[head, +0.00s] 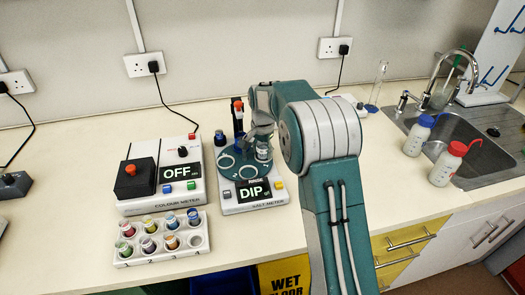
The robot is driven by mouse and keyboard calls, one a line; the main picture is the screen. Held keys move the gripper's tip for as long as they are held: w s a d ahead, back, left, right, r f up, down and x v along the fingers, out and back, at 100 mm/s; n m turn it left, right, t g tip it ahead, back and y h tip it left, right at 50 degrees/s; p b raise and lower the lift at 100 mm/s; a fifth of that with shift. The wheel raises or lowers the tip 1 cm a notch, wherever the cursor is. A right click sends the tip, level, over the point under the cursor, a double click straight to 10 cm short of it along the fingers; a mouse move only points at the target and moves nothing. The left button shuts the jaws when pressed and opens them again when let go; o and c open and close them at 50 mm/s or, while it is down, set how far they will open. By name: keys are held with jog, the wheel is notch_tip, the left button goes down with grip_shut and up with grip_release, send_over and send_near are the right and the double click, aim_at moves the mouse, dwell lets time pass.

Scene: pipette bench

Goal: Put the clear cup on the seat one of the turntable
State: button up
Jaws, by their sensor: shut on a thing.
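The clear cup (263,153) is at the right side of the teal turntable (236,171), upright. My gripper (263,141) is shut on the cup from above; the arm hides part of the jaws. I cannot tell whether the cup touches the turntable or hangs just above it. Two pale ring-shaped seats show empty at the turntable's left and front. Seat numbers are too small to read. The turntable is on the salt meter (227,206), whose display reads DIP. A dark upright probe with a red top (238,115) stands behind the turntable.
The colour meter (139,204), reading OFF, stands left of the salt meter. A white rack (126,257) of several coloured vials sits in front of it. Blue-capped (417,135) and red-capped (448,165) bottles stand right, by the sink (460,130). My arm hides the bench behind it.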

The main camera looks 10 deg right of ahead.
jog(key=shift+s+f, duration=0.25)
jog(key=shift+f, duration=0.45)
jog(key=o, duration=1)
jog(key=shift+o, duration=0.4)
jog(key=shift+w+f, duration=0.1)
